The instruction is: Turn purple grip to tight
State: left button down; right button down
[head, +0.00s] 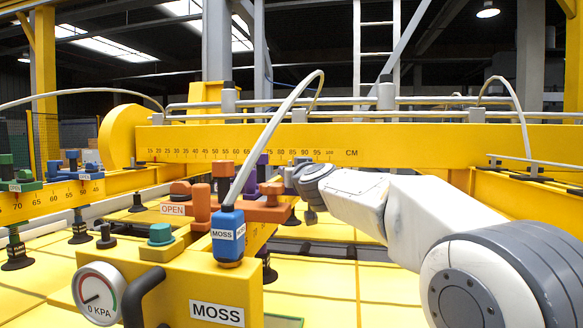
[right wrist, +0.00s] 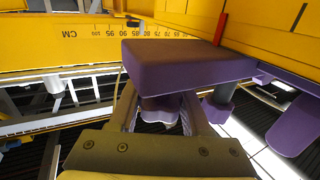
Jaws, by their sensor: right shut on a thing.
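The purple grip (right wrist: 185,68) is a thick rounded block just beyond my right fingers in the right wrist view. A smaller purple lobed part (right wrist: 160,107) shows between the fingers below it. My right gripper (right wrist: 158,100) is shut on the purple grip, one finger at each side. In the head view my white right arm reaches in from the right, and only a little purple (head: 262,164) shows behind orange parts. The fingertips are hidden there. Any mark for tight is not readable. My left gripper is not in view.
A yellow MOSS panel (head: 180,290) with a gauge (head: 98,294) reading 0 KPA, a teal button (head: 160,234) and a blue MOSS grip (head: 228,238) stands in front. Orange handles (head: 265,212) crowd the arm's left. A yellow beam (head: 420,145) with a CM scale crosses behind.

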jog(key=shift+f, duration=0.15)
jog(key=c, duration=0.6)
grip_release()
jog(key=shift+c, duration=0.2)
jog(key=shift+s, duration=0.1)
jog(key=shift+s+d, duration=0.1)
jog(key=shift+s, duration=0.2)
jog(key=b+v, duration=0.1)
jog(key=v, duration=0.8)
jog(key=shift+s+b, duration=0.3)
jog(key=shift+s, duration=0.05)
